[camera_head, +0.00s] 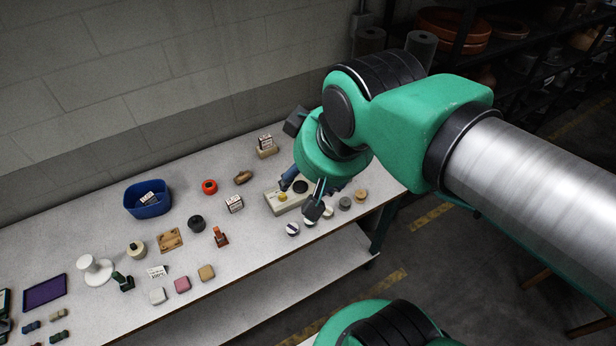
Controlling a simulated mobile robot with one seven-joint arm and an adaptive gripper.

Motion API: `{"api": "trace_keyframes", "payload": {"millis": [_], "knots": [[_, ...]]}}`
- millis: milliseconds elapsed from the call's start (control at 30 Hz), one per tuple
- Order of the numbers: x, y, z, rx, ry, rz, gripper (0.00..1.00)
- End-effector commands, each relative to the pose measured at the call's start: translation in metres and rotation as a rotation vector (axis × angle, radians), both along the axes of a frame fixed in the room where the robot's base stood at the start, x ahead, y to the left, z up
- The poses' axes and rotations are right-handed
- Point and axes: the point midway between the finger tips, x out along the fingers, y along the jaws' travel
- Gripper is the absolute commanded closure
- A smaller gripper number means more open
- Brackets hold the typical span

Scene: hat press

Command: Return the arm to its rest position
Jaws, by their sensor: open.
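My arm, green with a silver link, reaches in from the right over the far right part of the table (240,265). My gripper (316,196) is open and hangs over the table's right end, near a beige block with a yellow knob and a dark disc (283,197). The arm's wrist hides part of that area, and I cannot tell how high the fingers are above the tabletop. I see nothing held between the fingers. No mark for a rest position shows.
A blue bin (133,207) holding a small box stands at the back left. Small round pieces (345,203) sit close to the gripper. Several blocks, a stamp and a purple pad (45,291) lie leftward. A dark shelf (500,60) with pots stands behind right. Open floor lies at the right.

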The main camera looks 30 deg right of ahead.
Motion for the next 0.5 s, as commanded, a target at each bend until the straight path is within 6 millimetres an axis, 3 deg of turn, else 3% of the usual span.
{"api": "trace_keyframes", "payload": {"millis": [167,500], "knots": [[-0.0101,0.0009,-0.0055,-0.011,-0.008,0.023,0.45],[-0.0104,0.0009,-0.006,-0.012,-0.008,0.024,0.45]]}}
